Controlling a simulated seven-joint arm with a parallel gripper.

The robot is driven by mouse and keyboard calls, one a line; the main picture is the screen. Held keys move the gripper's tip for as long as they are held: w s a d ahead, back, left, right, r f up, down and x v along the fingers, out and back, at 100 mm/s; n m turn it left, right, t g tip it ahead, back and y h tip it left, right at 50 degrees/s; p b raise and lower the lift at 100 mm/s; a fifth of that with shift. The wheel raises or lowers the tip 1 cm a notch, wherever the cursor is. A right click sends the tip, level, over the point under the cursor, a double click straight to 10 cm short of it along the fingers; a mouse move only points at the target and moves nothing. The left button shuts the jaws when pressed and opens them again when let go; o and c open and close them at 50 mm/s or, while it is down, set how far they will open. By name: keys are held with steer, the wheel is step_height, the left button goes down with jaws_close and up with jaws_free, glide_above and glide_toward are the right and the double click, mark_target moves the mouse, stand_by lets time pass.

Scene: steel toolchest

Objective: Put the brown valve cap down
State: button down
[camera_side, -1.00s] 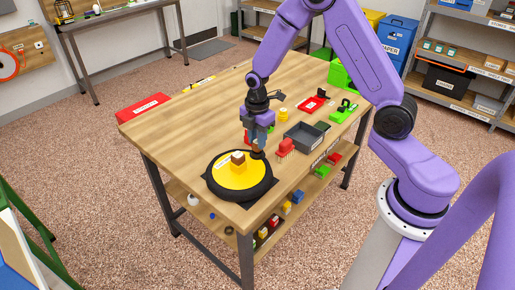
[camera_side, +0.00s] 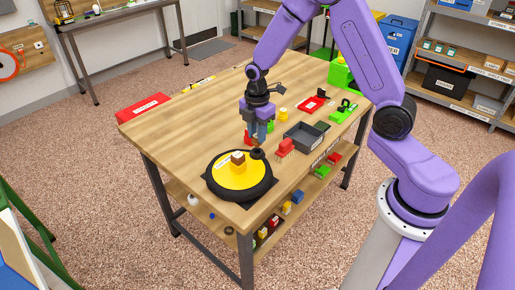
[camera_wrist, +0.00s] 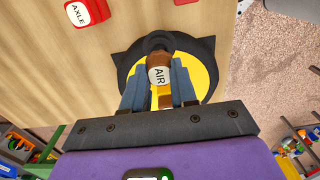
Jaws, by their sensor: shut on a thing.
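The brown valve cap (camera_wrist: 158,60), with a white "AIR" label, is between the two fingers of my gripper (camera_wrist: 160,84) in the wrist view. My gripper (camera_side: 258,140) is shut on it and points down in the side view. The cap is at the far edge of a black ring (camera_side: 214,189) with a yellow disc (camera_side: 236,181) inside. A dark stub (camera_side: 257,153) on the ring's rim is just below the fingertips. I cannot tell whether the cap touches it.
A small brown block (camera_side: 238,156) stands on the yellow disc. A red toothed piece (camera_side: 285,147) and a grey tray (camera_side: 306,136) are to the right. A red "AXLE" box (camera_wrist: 88,12) shows in the wrist view.

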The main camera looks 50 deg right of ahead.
steer(key=shift+d, duration=0.1)
steer(key=s+d+r, duration=0.3)
steer(key=s+d, duration=0.4)
steer(key=s, duration=0.2)
steer(key=s+d+r, duration=0.3)
steer(key=s+d, duration=0.3)
steer(key=s, duration=0.2)
glide_above(303, 140)
steer(key=f, duration=0.9)
steer(key=shift+s+a+f, duration=0.1)
steer(key=shift+s+f, duration=0.1)
steer(key=shift+f, duration=0.15)
steer(key=shift+w+f, duration=0.15)
steer(key=shift+f, duration=1.55)
steer(key=shift+f, duration=0.15)
steer(key=c, duration=0.9)
jaws_free()
